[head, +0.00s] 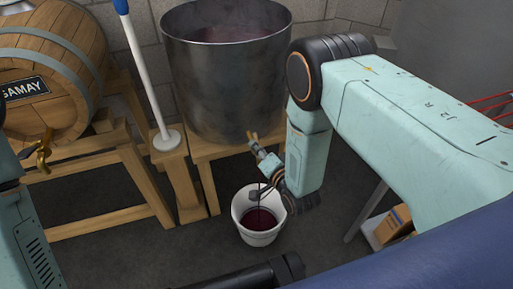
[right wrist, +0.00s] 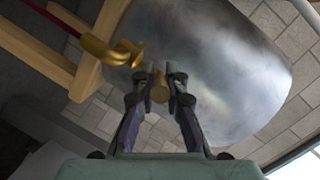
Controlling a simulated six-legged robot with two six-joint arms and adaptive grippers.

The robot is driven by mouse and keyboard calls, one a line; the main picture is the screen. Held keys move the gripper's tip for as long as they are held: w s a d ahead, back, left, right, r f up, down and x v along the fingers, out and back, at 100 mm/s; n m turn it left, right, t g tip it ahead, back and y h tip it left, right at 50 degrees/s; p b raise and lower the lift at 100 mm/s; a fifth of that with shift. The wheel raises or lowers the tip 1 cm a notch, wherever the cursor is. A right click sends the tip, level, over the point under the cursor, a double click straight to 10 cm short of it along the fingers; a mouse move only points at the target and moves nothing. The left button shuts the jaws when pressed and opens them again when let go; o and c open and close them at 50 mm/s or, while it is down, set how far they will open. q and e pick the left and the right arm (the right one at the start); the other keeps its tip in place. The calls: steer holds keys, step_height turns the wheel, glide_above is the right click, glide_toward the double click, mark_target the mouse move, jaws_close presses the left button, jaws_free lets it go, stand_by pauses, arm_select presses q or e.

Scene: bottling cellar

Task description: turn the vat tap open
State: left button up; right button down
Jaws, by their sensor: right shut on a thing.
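The steel vat (head: 225,85) stands on a wooden stand and holds dark red liquid. Its brass tap (right wrist: 115,50) shows in the right wrist view, low on the vat's wall. My right gripper (right wrist: 160,78) is shut on the tap's handle (right wrist: 160,92), which shows between the fingers. In the head view, my right gripper (head: 255,145) is at the vat's lower front. A thin dark red line, apparently a stream, runs from the spout. A white bucket (head: 246,228) on the floor below holds dark red liquid.
A wooden barrel (head: 50,60) with its own brass tap (head: 43,150) rests on a frame at the left. A white-shafted tool with a blue grip (head: 143,80) stands beside the vat. A cardboard box (head: 391,225) is at the right. Floor in front of the barrel frame is clear.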

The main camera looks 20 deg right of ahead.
steer(key=shift+d+n+g+y, duration=0.3)
steer(key=shift+n+y, duration=0.3)
steer(key=shift+y, duration=0.15)
steer(key=shift+d+n+g+y, duration=0.25)
steer(key=shift+n+y, duration=0.35)
steer(key=shift+y, duration=0.15)
steer(key=c, duration=1.4)
jaws_free()
steer(key=v, duration=1.2)
steer(key=shift+s, duration=0.1)
